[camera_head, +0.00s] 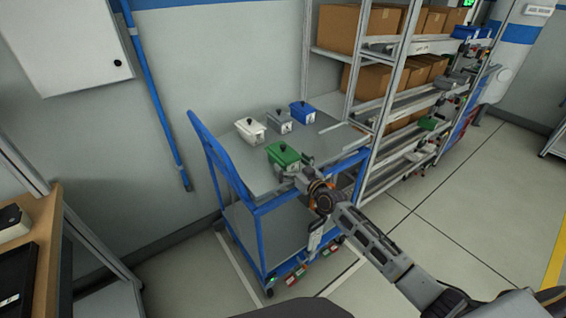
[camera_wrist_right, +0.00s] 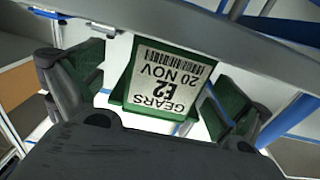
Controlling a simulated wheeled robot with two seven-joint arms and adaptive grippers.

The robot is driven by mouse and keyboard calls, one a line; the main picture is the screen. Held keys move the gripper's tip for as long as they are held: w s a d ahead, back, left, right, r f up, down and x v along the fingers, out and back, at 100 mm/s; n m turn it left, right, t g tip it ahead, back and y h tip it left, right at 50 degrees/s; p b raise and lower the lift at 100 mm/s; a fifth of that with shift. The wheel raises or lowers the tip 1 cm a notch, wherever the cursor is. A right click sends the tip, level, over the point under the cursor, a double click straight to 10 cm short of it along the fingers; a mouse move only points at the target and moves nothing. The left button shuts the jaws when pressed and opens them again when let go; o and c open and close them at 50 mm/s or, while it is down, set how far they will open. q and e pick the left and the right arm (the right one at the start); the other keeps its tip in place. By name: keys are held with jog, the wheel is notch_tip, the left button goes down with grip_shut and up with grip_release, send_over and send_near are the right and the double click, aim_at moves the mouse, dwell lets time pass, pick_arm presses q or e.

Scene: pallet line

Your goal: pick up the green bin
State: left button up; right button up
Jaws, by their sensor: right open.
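The green bin (camera_head: 284,153) sits on the top deck of the blue cart (camera_head: 232,178), near its front edge. My right gripper (camera_head: 299,176) is at the front of this bin, coming from the lower right. In the right wrist view the bin (camera_wrist_right: 160,78) shows its front with a white label reading GEARS E2 20 NOV, upside down. The open fingers of the right gripper (camera_wrist_right: 154,86) stand on either side of the bin's front, with gaps visible. The bin's far side is hidden in the wrist view. My left gripper is not in view.
A white bin (camera_head: 250,131), a grey bin (camera_head: 280,121) and a blue bin (camera_head: 302,112) stand behind the green bin on the deck. A rack (camera_head: 378,100) with cardboard boxes (camera_head: 340,28) stands close to the right of the cart. The floor at right is clear.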

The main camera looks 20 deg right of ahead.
jog(key=shift+x, duration=1.1)
jog(key=shift+w+a, duration=0.2)
jog(key=shift+w, duration=0.35)
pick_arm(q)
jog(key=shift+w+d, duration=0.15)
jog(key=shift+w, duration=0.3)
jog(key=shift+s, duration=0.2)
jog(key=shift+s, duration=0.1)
pick_arm(e)
jog(key=shift+r, duration=0.1)
jog(key=c, duration=1.4)
jog(key=shift+o, duration=0.2)
jog(key=shift+a+r, duration=0.1)
jog(key=shift+r, duration=0.05)
